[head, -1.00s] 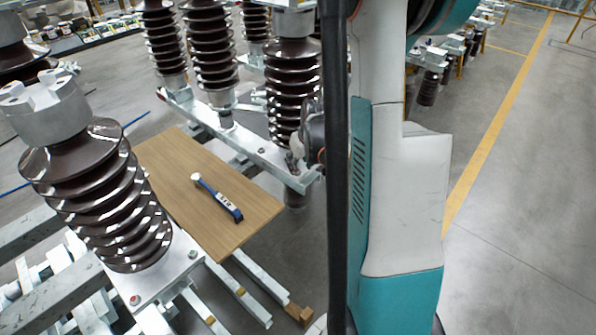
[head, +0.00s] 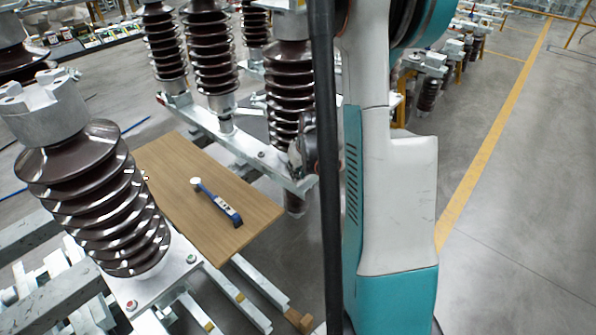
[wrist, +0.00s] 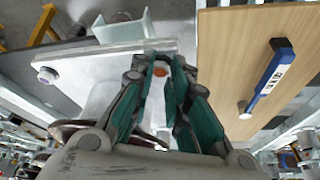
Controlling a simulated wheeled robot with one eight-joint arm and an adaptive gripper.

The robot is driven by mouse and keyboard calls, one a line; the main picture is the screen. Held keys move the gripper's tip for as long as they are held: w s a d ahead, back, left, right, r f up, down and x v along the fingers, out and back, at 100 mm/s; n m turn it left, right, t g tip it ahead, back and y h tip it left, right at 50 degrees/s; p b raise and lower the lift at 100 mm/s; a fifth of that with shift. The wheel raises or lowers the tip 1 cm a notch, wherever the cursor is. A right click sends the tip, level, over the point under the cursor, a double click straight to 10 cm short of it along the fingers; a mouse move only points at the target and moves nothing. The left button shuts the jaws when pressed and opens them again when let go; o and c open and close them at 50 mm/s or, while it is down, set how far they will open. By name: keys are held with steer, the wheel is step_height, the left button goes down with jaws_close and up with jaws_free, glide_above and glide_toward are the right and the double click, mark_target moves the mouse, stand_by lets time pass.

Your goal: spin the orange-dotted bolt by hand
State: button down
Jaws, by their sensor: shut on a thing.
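The orange-dotted bolt (wrist: 161,71) shows in the wrist view between the fingertips of my gripper (wrist: 161,65), on the edge of a pale metal plate (wrist: 105,66). The teal fingers are shut on it from both sides, and only its dotted top shows. In the head view my gripper (head: 298,156) is a small dark shape at the right end of the metal beam (head: 240,147), below a brown ribbed insulator (head: 290,95). My arm hides much of that place, and the bolt cannot be made out there.
A wooden board (head: 180,170) bears a blue-handled tool (head: 220,207) with a pale round head. A large insulator (head: 95,195) stands at the left on a plate with a red-dotted bolt (head: 131,305) and a green-dotted bolt (head: 191,258). Open floor (head: 520,220) lies at the right.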

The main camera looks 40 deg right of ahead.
steer(key=shift+a+m, duration=0.1)
steer(key=shift+m, duration=0.2)
steer(key=m, duration=0.1)
steer(key=m+g+h+b, duration=0.1)
steer(key=m, duration=0.1)
steer(key=shift+w+a+m, duration=0.15)
steer(key=shift+m, duration=0.15)
steer(key=m, duration=0.2)
steer(key=m+g+h+b, duration=0.1)
steer(key=m, duration=0.2)
steer(key=shift+w+a+g+h, duration=0.15)
steer(key=shift+w+g+h, duration=0.05)
steer(key=shift+g+h, duration=0.1)
steer(key=m, duration=0.1)
steer(key=m+g, duration=0.1)
steer(key=m, duration=0.3)
steer(key=shift+w+g+h, duration=0.25)
steer(key=shift+g+h, duration=0.05)
steer(key=shift+g, duration=0.1)
steer(key=m+g, duration=0.1)
steer(key=m, duration=0.3)
steer(key=shift+w+m+g, duration=0.15)
steer(key=shift+m+g, duration=0.25)
steer(key=c, duration=1.5)
jaws_free()
